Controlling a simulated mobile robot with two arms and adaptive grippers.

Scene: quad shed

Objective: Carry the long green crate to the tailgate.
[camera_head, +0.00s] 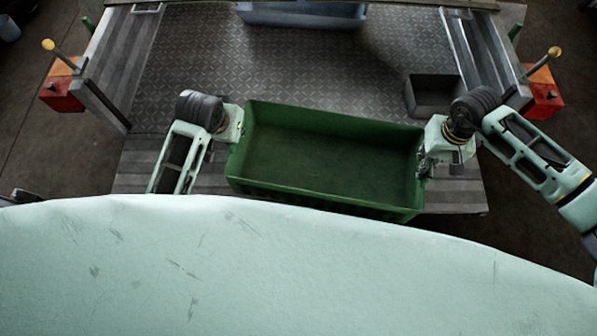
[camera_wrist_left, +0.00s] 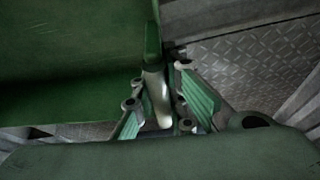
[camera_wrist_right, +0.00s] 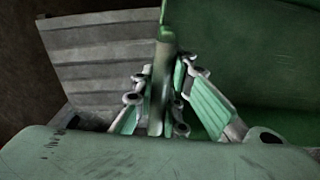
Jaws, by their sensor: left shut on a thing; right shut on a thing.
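The long green crate (camera_head: 330,155) is empty and sits between my two arms in the head view, over the near end of the metal tailgate (camera_head: 190,60). It is slightly turned, its right end nearer to me. My left gripper (camera_wrist_left: 158,100) is shut on the crate's left end wall (camera_wrist_left: 152,40). My right gripper (camera_wrist_right: 160,95) is shut on its right end wall (camera_wrist_right: 166,35); it also shows at the crate's right end in the head view (camera_head: 424,168). I cannot tell whether the crate's underside touches the tailgate.
A blue-grey bin (camera_head: 300,14) stands at the far end of the platform. A small grey box (camera_head: 432,98) stands right, close to my right wrist. Side rails with orange-red boxes (camera_head: 62,92) (camera_head: 543,100) and yellow-knobbed levers flank the platform. The middle plate is clear.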

